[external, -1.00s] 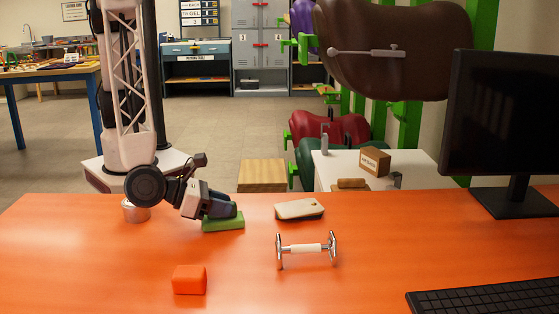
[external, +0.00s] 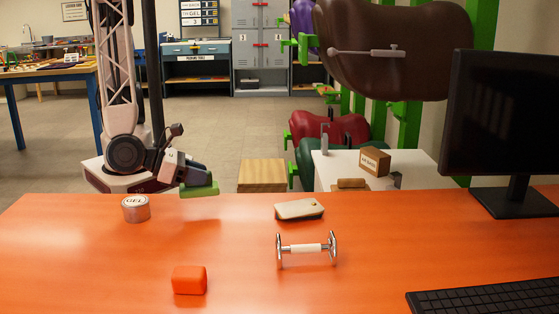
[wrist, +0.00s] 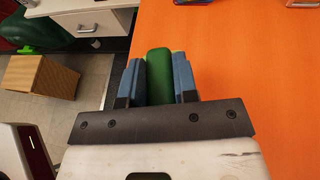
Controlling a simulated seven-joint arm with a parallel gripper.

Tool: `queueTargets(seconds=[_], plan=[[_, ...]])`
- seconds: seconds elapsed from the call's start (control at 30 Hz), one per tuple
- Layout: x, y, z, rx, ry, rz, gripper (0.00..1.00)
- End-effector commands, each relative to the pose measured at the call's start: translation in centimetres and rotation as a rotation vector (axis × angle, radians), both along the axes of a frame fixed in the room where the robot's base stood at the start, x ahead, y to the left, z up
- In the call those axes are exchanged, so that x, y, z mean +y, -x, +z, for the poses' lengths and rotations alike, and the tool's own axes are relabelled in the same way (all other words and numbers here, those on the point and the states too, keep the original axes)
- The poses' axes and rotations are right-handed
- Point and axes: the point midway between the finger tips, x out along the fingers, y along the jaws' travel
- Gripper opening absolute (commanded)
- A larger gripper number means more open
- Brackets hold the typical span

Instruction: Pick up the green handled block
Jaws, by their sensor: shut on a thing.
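The green handled block (external: 200,190) is held in my gripper (external: 194,178), raised above the back left edge of the orange table in the external view. In the wrist view, the green block (wrist: 159,76) sits between the two blue-grey fingers of my gripper (wrist: 158,80), which press on both its sides. The block's handle is hidden by the fingers. The block is clear of the tabletop.
On the orange table (external: 100,270) stand a gel tin (external: 136,208), an orange block (external: 189,280), a white-handled metal roller (external: 305,248) and a pale flat block (external: 299,209). A monitor (external: 510,120) and keyboard (external: 490,297) are at right. The table's left side is mostly clear.

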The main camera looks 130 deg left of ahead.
Motion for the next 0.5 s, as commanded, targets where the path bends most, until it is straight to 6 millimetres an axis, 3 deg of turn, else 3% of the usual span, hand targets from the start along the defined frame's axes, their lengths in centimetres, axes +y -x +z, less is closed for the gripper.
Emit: queueTargets(seconds=[0.2,0.5], plan=[[0.4,3.2,0.4,-0.002,0.001,0.001,0.03],[0.6,5.4,0.5,-0.001,0.001,0.000,0.03]])
